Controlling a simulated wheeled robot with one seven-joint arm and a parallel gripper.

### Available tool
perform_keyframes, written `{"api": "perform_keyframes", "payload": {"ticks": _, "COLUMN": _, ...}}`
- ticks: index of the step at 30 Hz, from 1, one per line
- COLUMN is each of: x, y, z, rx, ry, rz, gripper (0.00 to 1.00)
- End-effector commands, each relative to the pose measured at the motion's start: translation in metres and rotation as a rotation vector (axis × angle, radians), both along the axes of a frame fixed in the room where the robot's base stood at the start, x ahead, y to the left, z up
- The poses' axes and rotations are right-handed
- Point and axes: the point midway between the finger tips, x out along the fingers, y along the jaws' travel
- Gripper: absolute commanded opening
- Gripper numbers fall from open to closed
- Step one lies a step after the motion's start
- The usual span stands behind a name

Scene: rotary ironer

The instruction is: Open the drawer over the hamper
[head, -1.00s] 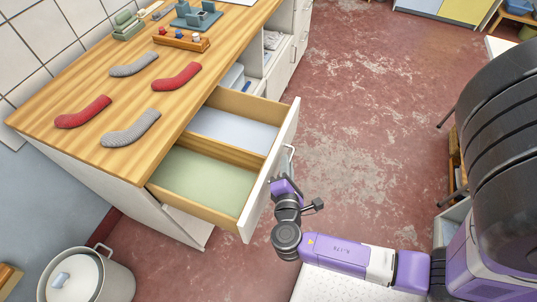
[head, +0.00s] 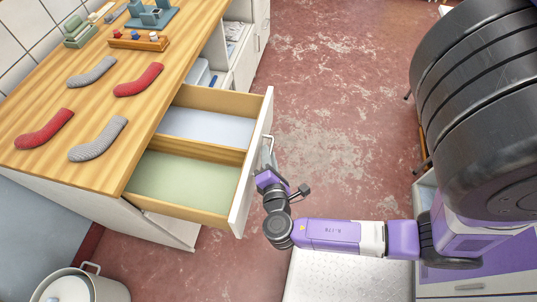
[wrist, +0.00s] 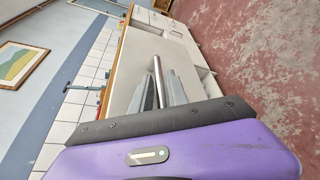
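The drawer (head: 185,212) under the wooden counter is pulled well out. Its inside has a pale blue section and a pale green section with a wooden divider between them. Its white front carries a metal bar handle (head: 270,148), which also shows in the wrist view (wrist: 159,80). My gripper (head: 266,176) is at this handle. In the wrist view its two grey fingers (wrist: 158,90) lie on either side of the bar and appear closed on it. In the head view the fingertips are mostly hidden. I cannot make out a hamper for certain below the drawer.
The wooden counter (head: 150,98) holds red and grey curved pieces, a small rack with knobs and a blue-grey device. Open shelves (head: 232,50) stand beyond the drawer. A lidded pot (head: 95,285) stands at lower left. The red floor right of the drawer is clear.

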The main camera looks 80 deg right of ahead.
Motion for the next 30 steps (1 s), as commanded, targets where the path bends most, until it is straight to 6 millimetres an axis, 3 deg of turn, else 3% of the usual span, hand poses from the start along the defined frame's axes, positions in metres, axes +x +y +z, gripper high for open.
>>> {"api": "perform_keyframes", "payload": {"ticks": 15, "x": -0.024, "y": 0.063, "z": 0.013, "rx": 0.002, "ry": 0.000, "rz": 0.001, "gripper": 0.20}}
{"api": "perform_keyframes", "payload": {"ticks": 30, "x": -0.027, "y": 0.070, "z": 0.016, "rx": 0.001, "ry": 0.000, "rz": 0.001, "gripper": 0.20}}
